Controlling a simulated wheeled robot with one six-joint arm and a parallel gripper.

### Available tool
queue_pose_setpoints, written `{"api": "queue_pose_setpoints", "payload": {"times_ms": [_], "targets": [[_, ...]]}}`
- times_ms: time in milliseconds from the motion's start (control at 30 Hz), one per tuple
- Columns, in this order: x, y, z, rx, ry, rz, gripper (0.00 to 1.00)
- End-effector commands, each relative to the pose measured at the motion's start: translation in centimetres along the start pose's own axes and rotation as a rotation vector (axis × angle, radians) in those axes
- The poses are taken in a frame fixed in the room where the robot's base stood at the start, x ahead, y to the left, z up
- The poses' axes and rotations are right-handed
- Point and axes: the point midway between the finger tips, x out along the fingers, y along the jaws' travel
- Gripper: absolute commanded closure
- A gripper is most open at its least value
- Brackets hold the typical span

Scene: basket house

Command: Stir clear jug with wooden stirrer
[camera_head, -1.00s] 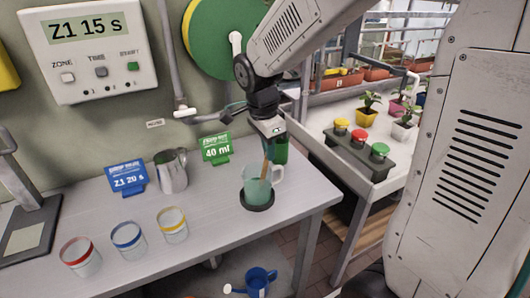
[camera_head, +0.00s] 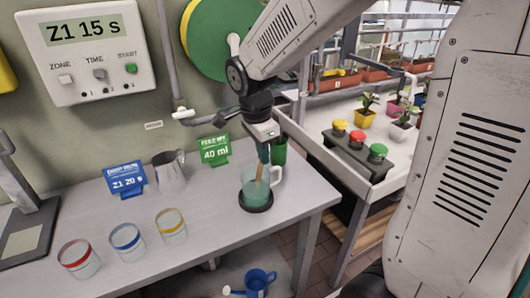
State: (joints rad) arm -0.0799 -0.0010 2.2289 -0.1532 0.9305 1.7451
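The clear jug (camera_head: 256,193) stands upright on a dark round base near the right end of the grey table. It holds a greenish liquid, and its handle is on the right. The wooden stirrer (camera_head: 261,168) stands in the jug, slightly tilted, its upper end at my gripper. My gripper (camera_head: 263,153) points down right above the jug, its fingers around the stirrer's top. The fingers are small and partly hidden, but they appear shut on the stirrer. The stirrer's lower end is blurred by the jug wall and liquid.
A green cup (camera_head: 279,151) stands just behind the jug. A metal pitcher (camera_head: 170,174), a blue sign (camera_head: 126,180) and a green sign (camera_head: 215,149) stand further left.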

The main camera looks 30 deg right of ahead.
Motion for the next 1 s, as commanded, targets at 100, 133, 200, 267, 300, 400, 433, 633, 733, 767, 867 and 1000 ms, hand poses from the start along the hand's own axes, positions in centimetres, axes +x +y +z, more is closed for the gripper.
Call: {"api": "queue_pose_setpoints", "payload": {"times_ms": [100, 133, 200, 267, 300, 400, 433, 633, 733, 767, 867, 1000], "targets": [[0.0, 0.0, 0.0, 0.000, 0.000, 0.000, 1.00], [0.0, 0.0, 0.0, 0.000, 0.000, 0.000, 1.00], [-0.2, 0.0, -0.1, 0.001, 0.000, -0.001, 1.00], [-0.5, 0.0, -0.2, 0.001, 0.000, -0.002, 1.00], [-0.8, 0.0, -0.3, 0.002, 0.000, -0.002, 1.00], [-1.6, -0.1, -0.6, 0.002, 0.000, -0.003, 1.00], [-1.9, -0.1, -0.6, 0.002, 0.000, -0.003, 1.00], [-3.4, 0.0, -1.2, 0.002, 0.000, -0.002, 1.00], [-4.2, -0.1, -1.4, 0.002, -0.001, -0.003, 1.00], [-4.4, -0.1, -1.5, 0.002, 0.000, -0.002, 1.00], [-5.1, 0.0, -1.7, 0.002, 0.000, -0.001, 1.00], [-6.2, 0.0, -2.1, 0.001, 0.000, -0.002, 1.00]]}}
